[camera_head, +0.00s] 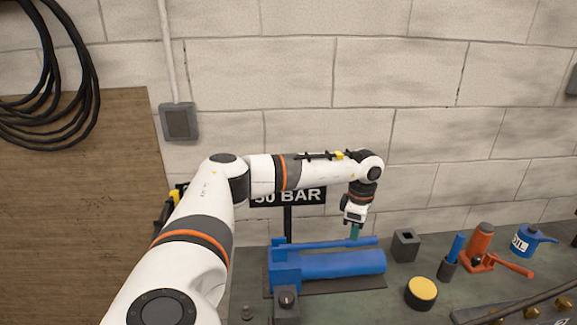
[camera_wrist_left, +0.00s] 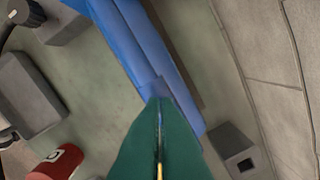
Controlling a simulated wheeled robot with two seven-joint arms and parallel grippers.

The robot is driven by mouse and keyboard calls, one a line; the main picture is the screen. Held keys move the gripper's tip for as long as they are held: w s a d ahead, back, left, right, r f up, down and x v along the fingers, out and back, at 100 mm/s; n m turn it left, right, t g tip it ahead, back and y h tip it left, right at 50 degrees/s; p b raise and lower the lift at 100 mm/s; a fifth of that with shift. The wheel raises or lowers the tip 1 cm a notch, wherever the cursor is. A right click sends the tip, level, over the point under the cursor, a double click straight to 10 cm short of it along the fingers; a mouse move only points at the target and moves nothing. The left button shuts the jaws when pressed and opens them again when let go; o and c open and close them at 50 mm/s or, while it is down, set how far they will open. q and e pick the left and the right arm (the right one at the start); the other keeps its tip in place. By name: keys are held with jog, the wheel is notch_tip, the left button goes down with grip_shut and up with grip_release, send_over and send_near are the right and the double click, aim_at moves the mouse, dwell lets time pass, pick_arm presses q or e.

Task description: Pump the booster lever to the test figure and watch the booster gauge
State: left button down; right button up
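The booster (camera_head: 335,264) is a blue cylinder lying on a dark plate on the bench. Its lever (camera_head: 325,244), a blue bar, runs along the top, close to level. My left gripper (camera_head: 354,232) points down at the lever's right part. In the left wrist view, its green fingers (camera_wrist_left: 160,100) are together with only a thin slit between them, and their tips overlap the blue bar (camera_wrist_left: 170,75). I cannot tell whether they touch it. I cannot make out a gauge dial. A "50 BAR" sign (camera_head: 300,196) stands behind, partly covered by my arm. My right gripper is out of view.
Right of the booster are a grey square-holed block (camera_head: 405,246), a yellow-topped round piece (camera_head: 421,292), a red-orange jack (camera_head: 481,245) with a handle, and a blue oil can (camera_head: 528,240). A dark knobbed block (camera_head: 286,303) sits in front. The brick wall closes the back.

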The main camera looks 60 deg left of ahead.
pick_arm(q)
notch_tip(320, 180, up, 7)
jog(key=p, duration=0.5)
jog(key=shift+s+a+p, duration=0.1)
jog(key=shift+s+p, duration=0.05)
jog(key=shift+p, duration=0.15)
jog(key=shift+f, duration=0.1)
dwell(0.4)
notch_tip(320, 180, down, 7)
jog(key=b, duration=0.4)
jog(key=shift+b, duration=0.3)
jog(key=shift+r, duration=0.2)
notch_tip(320, 180, up, 7)
jog(key=p, duration=0.5)
jog(key=shift+f+p, duration=0.15)
jog(key=shift+p, duration=0.15)
